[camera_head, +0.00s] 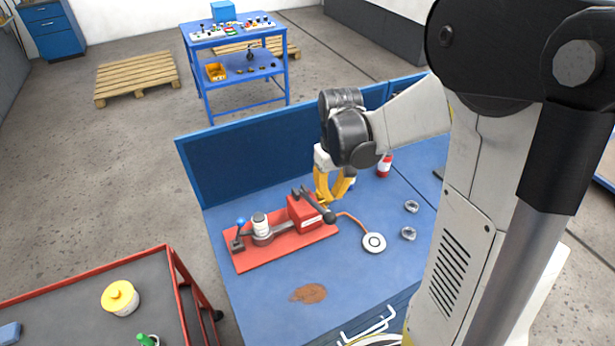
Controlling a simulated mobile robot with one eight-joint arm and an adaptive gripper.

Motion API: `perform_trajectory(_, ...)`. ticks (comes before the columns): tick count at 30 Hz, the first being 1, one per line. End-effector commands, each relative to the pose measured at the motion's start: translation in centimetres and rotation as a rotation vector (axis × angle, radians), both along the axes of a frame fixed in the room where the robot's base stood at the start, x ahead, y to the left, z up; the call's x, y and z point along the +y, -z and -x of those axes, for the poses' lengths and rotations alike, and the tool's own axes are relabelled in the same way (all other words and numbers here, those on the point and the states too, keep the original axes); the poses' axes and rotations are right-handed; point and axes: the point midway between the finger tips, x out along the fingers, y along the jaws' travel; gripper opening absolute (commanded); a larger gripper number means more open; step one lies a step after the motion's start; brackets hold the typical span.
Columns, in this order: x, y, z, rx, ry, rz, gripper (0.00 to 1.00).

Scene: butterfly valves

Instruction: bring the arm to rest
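My arm reaches in from the right over the blue workbench (340,264). My gripper (326,202) points down with its yellow fingers just above and behind the valve fixture. The fixture has a red base plate (270,255), a red block (304,213) and a white cylindrical part (260,224). A dark lever (313,204) with a round black knob (329,216) slants across the block, close to the fingertips. Contact cannot be made out.
A blue back panel (260,150) rises behind. A red-framed cart (60,300) stands at left.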

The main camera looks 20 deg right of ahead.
Motion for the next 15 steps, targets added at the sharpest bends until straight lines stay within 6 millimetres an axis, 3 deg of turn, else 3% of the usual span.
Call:
perform_trajectory(8,0.6,0.5,0.4,-0.026,0.000,0.005,0.00)
perform_trajectory(15,3.5,2.7,2.6,-0.187,0.007,0.028,0.00)
